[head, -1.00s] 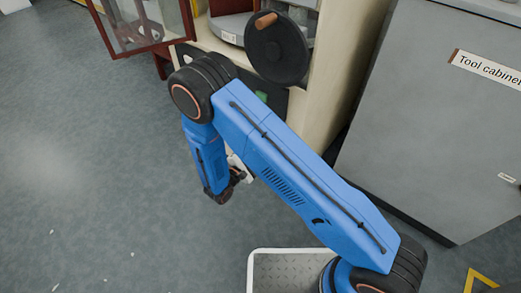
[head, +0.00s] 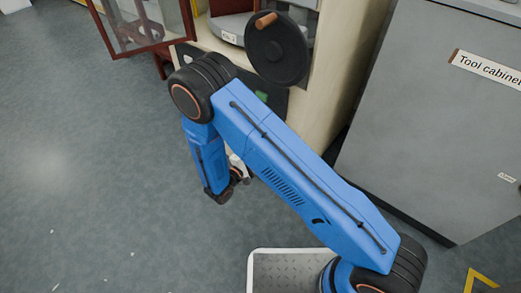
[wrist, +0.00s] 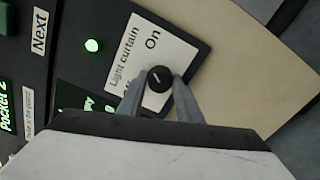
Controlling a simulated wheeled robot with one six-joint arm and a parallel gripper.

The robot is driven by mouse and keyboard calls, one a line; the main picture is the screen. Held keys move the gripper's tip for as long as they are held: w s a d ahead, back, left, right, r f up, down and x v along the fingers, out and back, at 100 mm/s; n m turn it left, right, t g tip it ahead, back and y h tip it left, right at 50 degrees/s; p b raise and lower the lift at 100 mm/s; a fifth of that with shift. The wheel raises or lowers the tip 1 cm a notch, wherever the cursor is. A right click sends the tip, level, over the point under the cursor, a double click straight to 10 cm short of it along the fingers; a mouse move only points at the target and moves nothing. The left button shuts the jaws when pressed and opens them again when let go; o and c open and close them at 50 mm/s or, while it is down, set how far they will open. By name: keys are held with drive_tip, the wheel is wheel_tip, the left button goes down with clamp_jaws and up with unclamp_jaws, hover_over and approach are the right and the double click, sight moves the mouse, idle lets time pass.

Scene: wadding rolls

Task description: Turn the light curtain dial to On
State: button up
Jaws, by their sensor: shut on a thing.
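The black round light curtain dial (wrist: 159,79) sits on a white label plate (wrist: 150,50) in the wrist view. The plate reads "Light curtain", with "On" upright of the dial and another word mostly hidden behind the left finger. A short pale mark shows slantwise on the dial's face; I cannot tell which end is its pointer. My gripper (wrist: 159,88) is shut on the dial, one grey finger on each side.
In the head view a black handwheel (head: 277,52) is above my arm, and a grey tool cabinet (head: 430,130) stands right. Floor at left is clear.

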drive_tip(key=o, duration=1)
drive_tip(key=shift+o, duration=0.2)
drive_tip(key=shift+s+a, duration=0.1)
drive_tip(key=shift+s, duration=0.05)
drive_tip(key=v, duration=1.7)
drive_tip(key=shift+f, duration=0.1)
